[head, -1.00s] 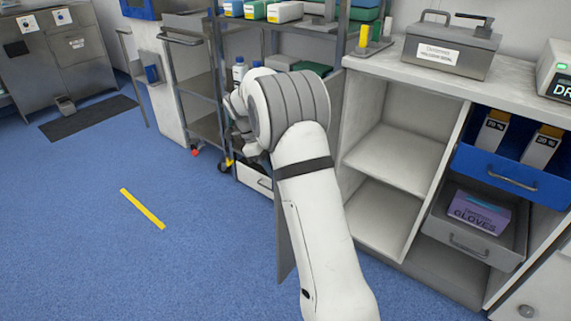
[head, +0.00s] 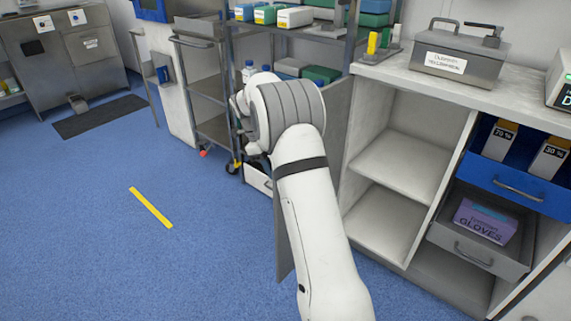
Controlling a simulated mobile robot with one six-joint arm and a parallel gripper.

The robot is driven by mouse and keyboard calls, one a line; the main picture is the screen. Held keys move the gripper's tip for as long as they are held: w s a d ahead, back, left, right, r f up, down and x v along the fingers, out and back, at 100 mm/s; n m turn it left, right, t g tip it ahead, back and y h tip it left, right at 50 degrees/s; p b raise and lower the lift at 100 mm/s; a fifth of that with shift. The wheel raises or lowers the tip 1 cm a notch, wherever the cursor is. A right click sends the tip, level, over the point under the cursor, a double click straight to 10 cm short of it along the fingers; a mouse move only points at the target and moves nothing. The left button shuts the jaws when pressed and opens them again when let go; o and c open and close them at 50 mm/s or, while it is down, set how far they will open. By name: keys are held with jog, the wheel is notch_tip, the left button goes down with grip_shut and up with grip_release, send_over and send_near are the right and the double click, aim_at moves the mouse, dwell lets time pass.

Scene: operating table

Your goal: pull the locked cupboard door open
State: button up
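A cupboard (head: 402,160) with empty shelves stands open right of my arm. A grey panel, which looks like its door (head: 283,240), stands out from the cupboard's left side, seen almost edge-on. My white arm crosses in front and hides most of this panel. Its lower edge shows left of my forearm, and another part shows between my wrist and the cupboard. My gripper is hidden behind my wrist links, so I cannot see its fingers or whether it touches the door. The door's handle and lock are also hidden.
A steel trolley (head: 207,95) and a rack with boxes stand behind my wrist. Right of the open cupboard are a blue drawer (head: 515,188) and a grey drawer holding a gloves box (head: 485,219). Blue floor (head: 90,230) is clear on the left, with a yellow strip (head: 151,207).

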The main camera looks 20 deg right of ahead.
jog(key=p+v, duration=0.2)
jog(key=v, duration=0.5)
jog(key=shift+w+r+p, duration=0.15)
jog(key=shift+r+p, duration=0.15)
jog(key=shift+p, duration=0.1)
jog(key=shift+a, duration=0.15)
